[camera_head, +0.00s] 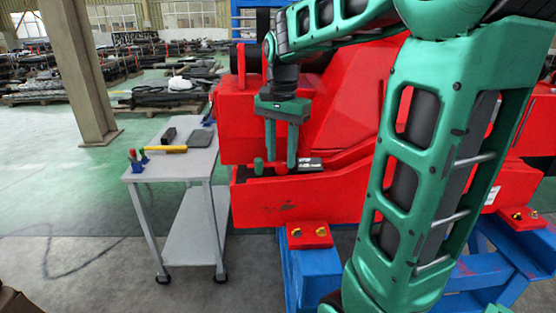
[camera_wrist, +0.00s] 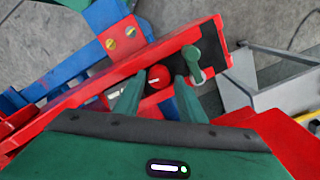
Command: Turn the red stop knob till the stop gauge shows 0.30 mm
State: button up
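The red stop knob (camera_wrist: 159,76) sits on the red machine ledge, and in the head view (camera_head: 281,168) it shows just below my fingertips. My gripper (camera_wrist: 161,80) points down with its two green fingers apart, one on each side of the knob in the wrist view. I cannot tell whether the fingers touch it. A small dark and white block (camera_head: 310,164), perhaps the stop gauge, sits right of the fingers in the head view. No reading on it can be made out.
A green handle (camera_wrist: 194,63) stands close beside the knob and also shows in the head view (camera_head: 258,166). A grey trolley (camera_head: 197,214) with a yellow-handled hammer (camera_head: 166,149) and small tools stands left. A blue stand (camera_head: 305,268) is below the red machine.

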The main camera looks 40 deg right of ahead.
jog(key=shift+f, duration=0.85)
jog(key=c, duration=0.8)
jog(key=shift+o, duration=0.2)
jog(key=shift+n, duration=0.5)
jog(key=n, duration=0.4)
jog(key=shift+r+n, duration=0.1)
jog(key=shift+n, duration=0.3)
jog(key=n, duration=0.6)
